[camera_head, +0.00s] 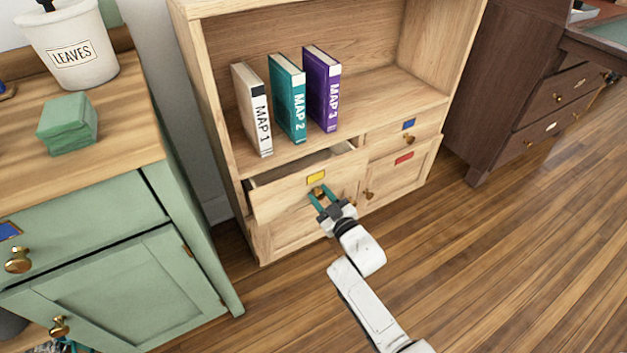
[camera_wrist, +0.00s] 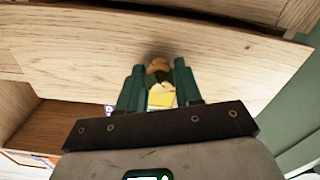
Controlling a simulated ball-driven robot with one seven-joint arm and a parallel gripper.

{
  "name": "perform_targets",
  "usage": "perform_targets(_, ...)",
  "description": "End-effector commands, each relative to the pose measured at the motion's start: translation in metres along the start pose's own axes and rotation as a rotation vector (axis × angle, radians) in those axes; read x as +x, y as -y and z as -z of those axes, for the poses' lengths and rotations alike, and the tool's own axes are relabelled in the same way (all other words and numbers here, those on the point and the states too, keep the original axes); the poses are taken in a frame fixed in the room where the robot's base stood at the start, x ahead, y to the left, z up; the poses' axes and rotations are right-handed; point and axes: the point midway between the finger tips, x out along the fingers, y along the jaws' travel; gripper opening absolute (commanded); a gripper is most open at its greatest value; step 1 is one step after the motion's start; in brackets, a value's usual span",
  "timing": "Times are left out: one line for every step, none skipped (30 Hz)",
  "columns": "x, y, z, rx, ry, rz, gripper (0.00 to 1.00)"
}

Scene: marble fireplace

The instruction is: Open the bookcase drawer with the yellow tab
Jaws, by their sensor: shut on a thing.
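The light wooden bookcase (camera_head: 200,60) stands in the middle of the head view. Its drawer with the yellow tab (camera_head: 268,203) is pulled partly out, and a dark gap shows above its front. The yellow tab (camera_head: 316,177) is on the drawer front, just above the knob. My gripper (camera_head: 319,194) is shut on the drawer's brass knob (camera_wrist: 158,66). In the wrist view the teal fingers stand on both sides of the knob, with the drawer front (camera_wrist: 100,55) behind. The yellow tab also shows between the fingers in the wrist view (camera_wrist: 161,99).
A drawer with a blue tab (camera_head: 409,124) and a door with a red tab (camera_head: 404,158) are shut at the right. Three books, including MAP 2 (camera_head: 288,97), stand on the shelf. A green cabinet (camera_head: 110,290) is at the left; wooden floor (camera_head: 500,260) is clear at the right.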

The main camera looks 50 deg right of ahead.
Motion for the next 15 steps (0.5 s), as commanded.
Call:
perform_targets(-0.016, -0.001, 0.005, 0.002, 0.007, 0.002, 0.0)
perform_targets(-0.024, -0.001, 0.005, 0.002, 0.008, 0.003, 0.0)
perform_targets(-0.035, -0.001, 0.005, 0.002, 0.007, 0.003, 0.0)
perform_targets(-0.043, -0.001, 0.005, 0.002, 0.007, 0.002, 0.0)
perform_targets(-0.052, -0.001, 0.005, 0.002, 0.007, 0.002, 0.0)
perform_targets(-0.062, -0.001, 0.004, 0.002, 0.007, 0.003, 0.0)
perform_targets(-0.07, -0.001, 0.004, 0.002, 0.006, 0.002, 0.0)
perform_targets(-0.077, -0.001, 0.004, 0.002, 0.006, 0.002, 0.0)
perform_targets(-0.086, 0.0, 0.004, 0.002, 0.005, 0.003, 0.0)
perform_targets(-0.093, 0.0, 0.003, 0.002, 0.005, 0.003, 0.0)
perform_targets(-0.099, 0.0, 0.003, 0.001, 0.004, 0.002, 0.0)
perform_targets(-0.106, 0.0, 0.002, 0.001, 0.005, 0.002, 0.0)
perform_targets(-0.111, 0.0, 0.002, 0.001, 0.004, 0.002, 0.0)
perform_targets(-0.115, 0.0, 0.002, 0.001, 0.003, 0.002, 0.0)
perform_targets(-0.121, 0.0, 0.002, 0.001, 0.003, 0.002, 0.0)
